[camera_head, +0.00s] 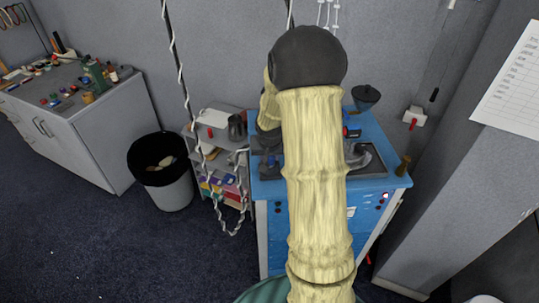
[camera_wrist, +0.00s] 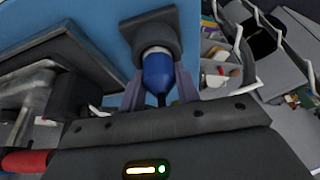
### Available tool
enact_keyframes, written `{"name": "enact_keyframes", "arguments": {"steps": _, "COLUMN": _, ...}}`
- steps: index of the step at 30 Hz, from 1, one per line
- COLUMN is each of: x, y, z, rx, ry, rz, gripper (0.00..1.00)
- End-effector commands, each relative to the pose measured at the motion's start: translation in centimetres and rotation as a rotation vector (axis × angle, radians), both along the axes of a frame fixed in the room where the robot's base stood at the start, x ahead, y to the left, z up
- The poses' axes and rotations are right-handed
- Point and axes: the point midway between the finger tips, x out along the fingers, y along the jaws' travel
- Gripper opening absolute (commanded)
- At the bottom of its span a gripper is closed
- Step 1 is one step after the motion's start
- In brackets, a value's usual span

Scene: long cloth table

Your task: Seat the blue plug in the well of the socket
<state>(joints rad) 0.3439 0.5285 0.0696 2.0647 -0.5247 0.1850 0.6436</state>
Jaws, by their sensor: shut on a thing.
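The blue plug (camera_wrist: 158,72) is between the two fingers of my gripper (camera_wrist: 157,88) in the wrist view, and the gripper is shut on it. A pale ring-like part shows at the plug's far end. Just beyond it is a dark square block (camera_wrist: 151,28), which looks like the socket, on the blue surface. The plug overlaps the block's middle, so the well is hidden and I cannot tell whether the plug is in it or above it.
The blue workbench (camera_head: 377,197) carries a dark tray-like part (camera_head: 365,158) on its right and a dark funnel-shaped thing (camera_head: 366,94) at the back. A shelf unit with coloured bins (camera_head: 222,190) stands to the left, near a black waste bin (camera_head: 160,172).

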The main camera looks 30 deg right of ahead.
Motion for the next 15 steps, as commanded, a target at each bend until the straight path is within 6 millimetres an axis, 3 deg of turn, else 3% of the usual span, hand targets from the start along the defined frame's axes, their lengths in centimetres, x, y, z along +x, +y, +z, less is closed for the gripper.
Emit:
{"name": "enact_keyframes", "arguments": {"steps": 6, "x": 0.02, "y": 0.00, "z": -0.35, "rx": 0.000, "ry": 0.000, "rz": -0.001, "gripper": 0.08}}
{"name": "enact_keyframes", "arguments": {"steps": 7, "x": 0.01, "y": -0.01, "z": -0.27, "rx": 0.000, "ry": 0.000, "rz": -0.001, "gripper": 0.36}}
{"name": "enact_keyframes", "arguments": {"steps": 9, "x": 0.01, "y": 0.01, "z": -0.22, "rx": 0.000, "ry": 0.000, "rz": -0.001, "gripper": 0.49}}
{"name": "enact_keyframes", "arguments": {"steps": 10, "x": 0.01, "y": 0.01, "z": -0.22, "rx": 0.000, "ry": 0.000, "rz": -0.001, "gripper": 0.54}}
{"name": "enact_keyframes", "arguments": {"steps": 15, "x": 0.01, "y": 0.04, "z": -0.24, "rx": 0.000, "ry": 0.001, "rz": 0.000, "gripper": 0.54}}
